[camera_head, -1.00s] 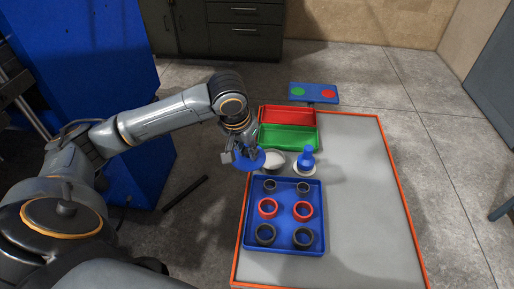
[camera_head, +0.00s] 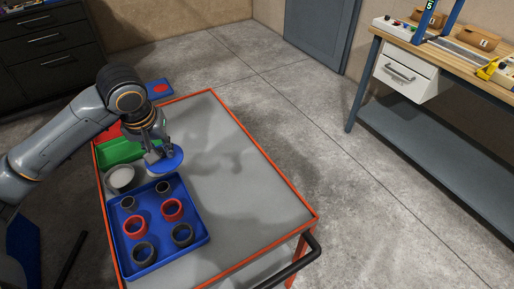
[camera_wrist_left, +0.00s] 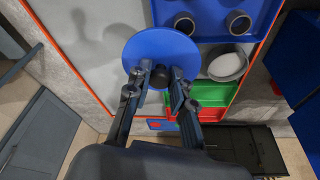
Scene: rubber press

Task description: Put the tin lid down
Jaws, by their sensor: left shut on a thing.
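The tin lid (camera_head: 168,161) is a round blue disc with a dark knob. My left gripper (camera_head: 156,151) is shut on that knob, and the lid hangs above the grey table top, beyond the blue tray. In the left wrist view the lid (camera_wrist_left: 160,48) shows with both fingers of the gripper (camera_wrist_left: 160,76) around the knob. The open tin (camera_head: 120,180) stands to the left of the lid in the head view, with pale contents; it also shows in the wrist view (camera_wrist_left: 228,64). What lies under the lid is hidden. My right gripper is out of view.
A blue tray (camera_head: 156,213) holds several dark and red rings. A green bin (camera_head: 117,152) and a red bin (camera_head: 106,132) stand at the table's far left. The grey table top (camera_head: 235,180) is clear to the right. A workbench (camera_head: 440,65) stands farther right.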

